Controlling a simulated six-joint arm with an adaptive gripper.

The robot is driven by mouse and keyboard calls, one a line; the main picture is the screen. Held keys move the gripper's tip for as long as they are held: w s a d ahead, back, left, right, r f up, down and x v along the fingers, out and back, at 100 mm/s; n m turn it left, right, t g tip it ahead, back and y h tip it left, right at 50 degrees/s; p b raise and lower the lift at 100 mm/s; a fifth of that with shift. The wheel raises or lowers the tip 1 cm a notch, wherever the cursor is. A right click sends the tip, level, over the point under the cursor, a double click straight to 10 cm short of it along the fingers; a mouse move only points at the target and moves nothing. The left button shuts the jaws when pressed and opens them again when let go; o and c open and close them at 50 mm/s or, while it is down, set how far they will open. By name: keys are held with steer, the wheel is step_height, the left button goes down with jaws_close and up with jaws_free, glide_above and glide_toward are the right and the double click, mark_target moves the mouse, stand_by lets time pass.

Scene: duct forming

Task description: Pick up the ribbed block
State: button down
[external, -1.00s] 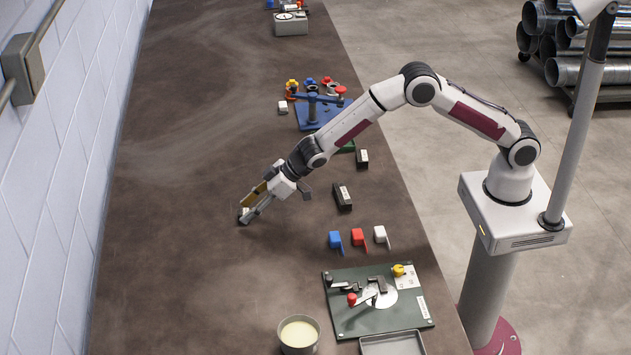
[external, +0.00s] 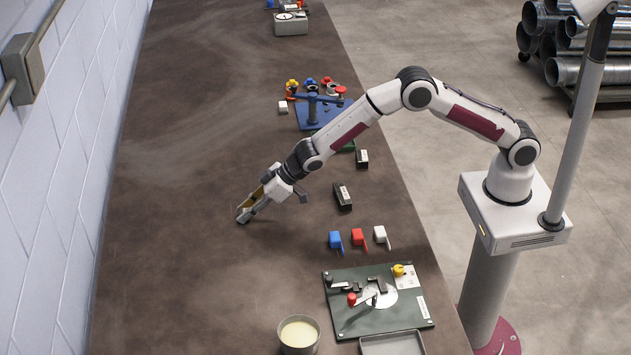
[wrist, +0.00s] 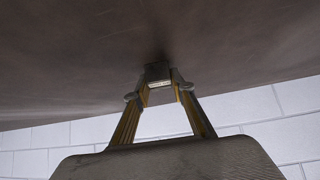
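My gripper (external: 243,214) is low over the left-middle of the brown bench, its fingers pointing down and to the left. In the wrist view, the two fingers with yellow inner faces converge on a small dark grey block (wrist: 157,71) with a pale lower edge. Their tips appear to touch it on both sides. This seems to be the ribbed block, but ribs are too small to make out. In the external view the fingers mostly hide it, and I cannot tell whether it still touches the bench.
Blue (external: 335,240), red (external: 358,237) and white (external: 380,234) pieces stand to the right. A green fixture board (external: 345,322) and a cup (external: 299,337) are in front. The bench left of my gripper is clear.

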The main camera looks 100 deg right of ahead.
steer(key=shift+r, duration=0.15)
step_height(320, 180, up, 10)
stand_by(1.0)
steer(key=shift+s, duration=0.1)
stand_by(0.5)
